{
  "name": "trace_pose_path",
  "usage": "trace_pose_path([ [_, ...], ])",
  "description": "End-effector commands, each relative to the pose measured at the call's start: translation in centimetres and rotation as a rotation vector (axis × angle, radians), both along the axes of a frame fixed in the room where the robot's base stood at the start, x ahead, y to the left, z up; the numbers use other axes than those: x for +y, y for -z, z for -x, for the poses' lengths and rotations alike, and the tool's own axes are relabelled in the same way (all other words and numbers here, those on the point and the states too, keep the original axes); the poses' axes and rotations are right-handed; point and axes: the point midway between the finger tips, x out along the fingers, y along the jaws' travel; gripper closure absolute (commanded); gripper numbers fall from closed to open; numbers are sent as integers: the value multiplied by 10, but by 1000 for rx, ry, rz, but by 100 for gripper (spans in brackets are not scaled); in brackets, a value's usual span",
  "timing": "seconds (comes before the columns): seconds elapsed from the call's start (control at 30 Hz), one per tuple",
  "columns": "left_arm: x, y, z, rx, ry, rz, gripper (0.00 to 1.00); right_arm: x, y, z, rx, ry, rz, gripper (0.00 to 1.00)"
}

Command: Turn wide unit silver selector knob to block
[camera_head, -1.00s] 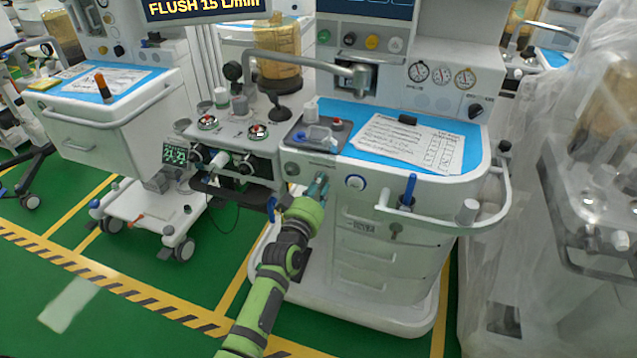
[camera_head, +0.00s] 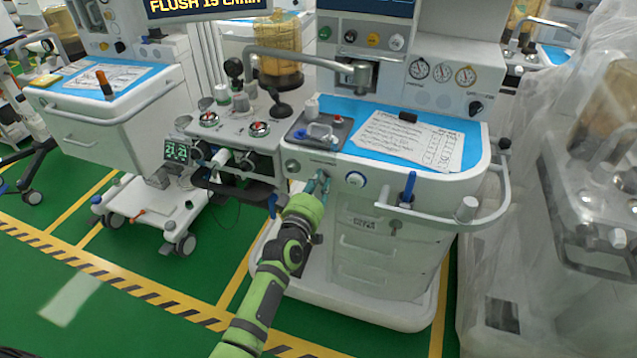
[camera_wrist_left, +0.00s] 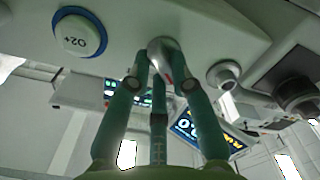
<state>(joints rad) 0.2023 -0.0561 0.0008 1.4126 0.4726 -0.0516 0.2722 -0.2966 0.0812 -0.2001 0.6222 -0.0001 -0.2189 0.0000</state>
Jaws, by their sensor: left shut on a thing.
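The silver selector knob (camera_wrist_left: 162,53) with a red mark shows in the left wrist view, at the front panel of the wide unit (camera_head: 440,182). My left gripper (camera_wrist_left: 161,76) has its teal fingers closed around this knob, touching it from several sides. In the head view my left gripper (camera_head: 319,183) reaches up to the panel, and its fingers hide most of the knob. The panel's wording around the knob cannot be read. My right gripper is in neither view.
A curved rail (camera_head: 440,224) with a blue-handled item (camera_head: 409,188) is further right. A narrower unit (camera_head: 235,150) with dials stands left.

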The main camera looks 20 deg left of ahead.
Motion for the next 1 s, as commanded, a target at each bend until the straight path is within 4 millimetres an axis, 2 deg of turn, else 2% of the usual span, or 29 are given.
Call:
trace_pose_path([
  [0.17,0,-1,-1,-3,0,4,100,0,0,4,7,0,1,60],
  [0.2,0,-1,0,-3,0,4,62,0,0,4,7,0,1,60],
  [0.23,0,-1,0,-3,0,4,54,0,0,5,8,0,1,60],
  [0.53,0,0,0,-1,0,2,54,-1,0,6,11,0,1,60],
  [0.67,0,1,6,0,0,2,54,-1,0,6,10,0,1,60],
  [0.83,1,1,31,1,-1,3,54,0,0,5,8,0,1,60],
  [1.0,2,1,69,2,-1,3,54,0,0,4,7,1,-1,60],
])
